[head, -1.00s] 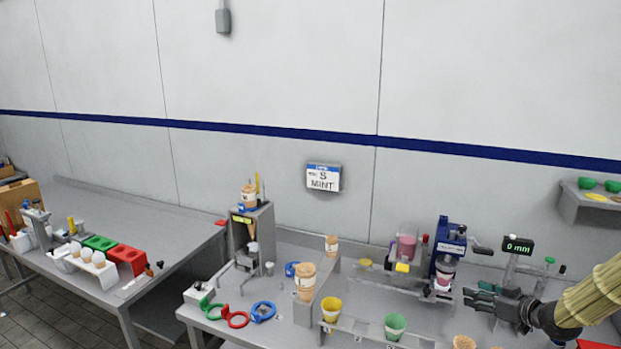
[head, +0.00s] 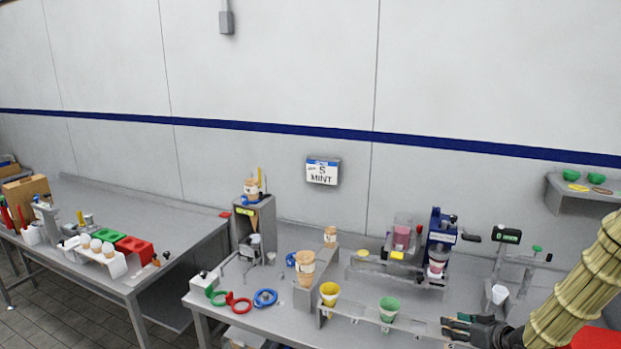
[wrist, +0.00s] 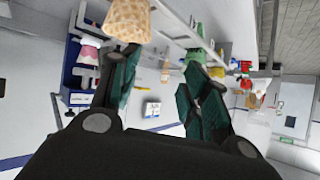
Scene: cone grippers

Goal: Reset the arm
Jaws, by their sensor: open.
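My gripper (head: 458,328) is in the lower right of the head view, above the front right part of the bench. Its dark green fingers also show in the wrist view (wrist: 158,92); they are spread apart with nothing between them. My arm, in a tan ribbed sleeve, comes in from the right edge. In the wrist view a waffle cone (wrist: 128,20) shows at the top, behind the left finger; I cannot tell its distance, and no finger holds it.
A cone rack (head: 352,318) with a yellow cup (head: 329,293) and a green cup (head: 388,308) stands left of my gripper. A blue machine (head: 440,240), a display (head: 506,236) and a white cup (head: 499,294) stand behind. A wall shelf (head: 560,205) is at right.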

